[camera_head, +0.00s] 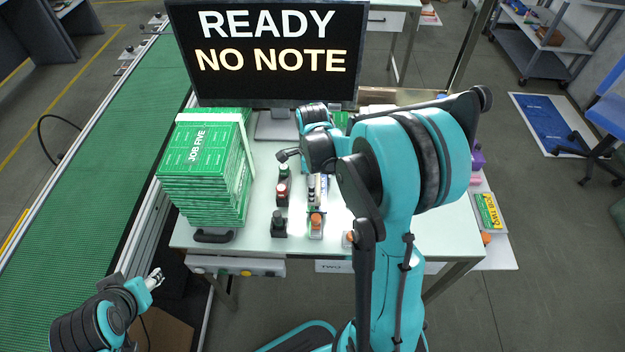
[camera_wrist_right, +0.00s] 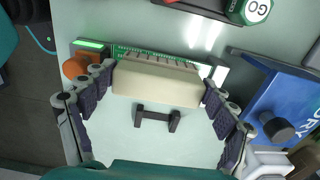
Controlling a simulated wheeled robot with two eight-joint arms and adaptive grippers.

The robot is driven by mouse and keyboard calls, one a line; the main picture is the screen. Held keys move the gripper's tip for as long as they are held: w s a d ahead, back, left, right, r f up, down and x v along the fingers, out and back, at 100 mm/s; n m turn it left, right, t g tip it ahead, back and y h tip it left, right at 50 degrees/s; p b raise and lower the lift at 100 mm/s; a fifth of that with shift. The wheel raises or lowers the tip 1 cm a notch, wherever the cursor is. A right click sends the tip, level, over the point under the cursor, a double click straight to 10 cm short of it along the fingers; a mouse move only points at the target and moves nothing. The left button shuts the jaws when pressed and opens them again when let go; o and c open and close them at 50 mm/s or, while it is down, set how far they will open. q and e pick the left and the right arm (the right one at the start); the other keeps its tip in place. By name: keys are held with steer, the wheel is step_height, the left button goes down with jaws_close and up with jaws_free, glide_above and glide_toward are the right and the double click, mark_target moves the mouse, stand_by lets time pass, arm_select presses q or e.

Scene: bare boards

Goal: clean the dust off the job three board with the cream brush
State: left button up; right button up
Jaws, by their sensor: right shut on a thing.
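In the right wrist view a cream block, which looks like the cream brush (camera_wrist_right: 157,83), sits between the fingers of my right gripper (camera_wrist_right: 157,92). The gripper is shut on it. Just behind the brush is a green board (camera_wrist_right: 130,50), mostly hidden by it; no job name or dust can be read on it. I cannot tell whether brush and board touch. In the head view my right arm hides the brush and the work spot. My left gripper (camera_head: 154,278) is at lower left, apart from the table; its jaws are too small to judge.
A tall stack of green JOB FIVE boards (camera_head: 205,165) stands on the table's left, by the green conveyor (camera_head: 105,140). The screen (camera_head: 268,52) reads READY, NO NOTE. A JOB TWO board (camera_head: 489,212) lies at right. A blue bin (camera_wrist_right: 283,105) and a GO button (camera_wrist_right: 257,10) are near the brush.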

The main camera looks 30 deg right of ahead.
steer(key=shift+s+a, duration=0.35)
steer(key=shift+s, duration=0.2)
steer(key=shift+w, duration=0.1)
steer(key=shift+w+d, duration=0.4)
steer(key=shift+w, duration=0.2)
steer(key=shift+w+d, duration=0.4)
steer(key=shift+w, duration=0.2)
steer(key=shift+s+a, duration=0.1)
steer(key=shift+s, duration=0.05)
steer(key=shift+s+a, duration=0.35)
steer(key=shift+s, duration=0.25)
steer(key=shift+s+a, duration=0.35)
steer(key=shift+s, duration=0.2)
step_height(320, 180, up, 7)
steer(key=p, duration=0.5)
steer(key=shift+r, duration=0.1)
